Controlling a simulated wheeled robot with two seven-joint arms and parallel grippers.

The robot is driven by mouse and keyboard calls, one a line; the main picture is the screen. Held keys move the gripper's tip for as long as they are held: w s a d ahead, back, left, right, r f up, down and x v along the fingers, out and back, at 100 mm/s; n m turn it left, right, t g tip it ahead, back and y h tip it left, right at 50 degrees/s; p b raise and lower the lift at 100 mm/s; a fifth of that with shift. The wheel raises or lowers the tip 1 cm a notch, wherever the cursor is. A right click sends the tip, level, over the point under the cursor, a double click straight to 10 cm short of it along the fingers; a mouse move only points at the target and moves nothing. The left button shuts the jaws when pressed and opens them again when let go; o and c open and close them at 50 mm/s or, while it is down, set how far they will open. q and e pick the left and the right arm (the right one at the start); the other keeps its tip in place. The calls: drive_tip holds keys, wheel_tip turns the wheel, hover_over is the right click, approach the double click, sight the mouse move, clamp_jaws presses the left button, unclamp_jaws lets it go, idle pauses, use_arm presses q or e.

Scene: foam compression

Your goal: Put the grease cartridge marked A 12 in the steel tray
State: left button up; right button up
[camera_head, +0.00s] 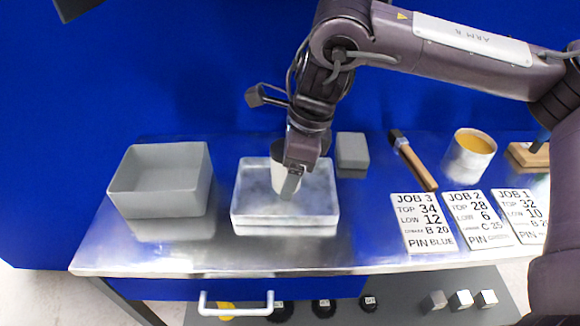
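A shallow, pale metallic tray (325,219), which looks like the steel tray, sits on the bench near the middle. A pale cylinder with a darker top (284,155) stands about upright within the tray's outline. It looks like a cartridge, but no A 12 marking is readable. My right gripper (291,182) points down at the cylinder, with one finger across its front. The other finger is hidden, so I cannot tell whether it grips. Whether the cylinder touches the tray floor is also hidden. My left gripper is not recognisable in view.
A deeper grey bin (160,205) stands left of the tray. Right are a grey block (352,150), a brush (412,160), a can with yellow contents (470,155) and several job cards (425,222). A lower shelf (400,295) holds caps and cubes. The bench front is clear.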

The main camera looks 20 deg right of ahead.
drive_tip(key=shift+r, duration=0.15)
drive_tip(key=shift+r, duration=0.35)
drive_tip(key=p+v, duration=0.1)
drive_tip(key=v, duration=0.4)
drive_tip(key=shift+d+r+p, duration=0.15)
drive_tip(key=shift+r+p, duration=0.15)
drive_tip(key=shift+p, duration=0.1)
drive_tip(key=shift+s+d+r, duration=0.1)
drive_tip(key=shift+r, duration=0.45)
use_arm(q)
drive_tip(key=s, duration=0.1)
drive_tip(key=s+f, duration=0.1)
drive_tip(key=s, duration=0.1)
drive_tip(key=shift+s+a+f, duration=0.3)
drive_tip(key=shift+s+a, duration=0.05)
drive_tip(key=shift+s, duration=0.05)
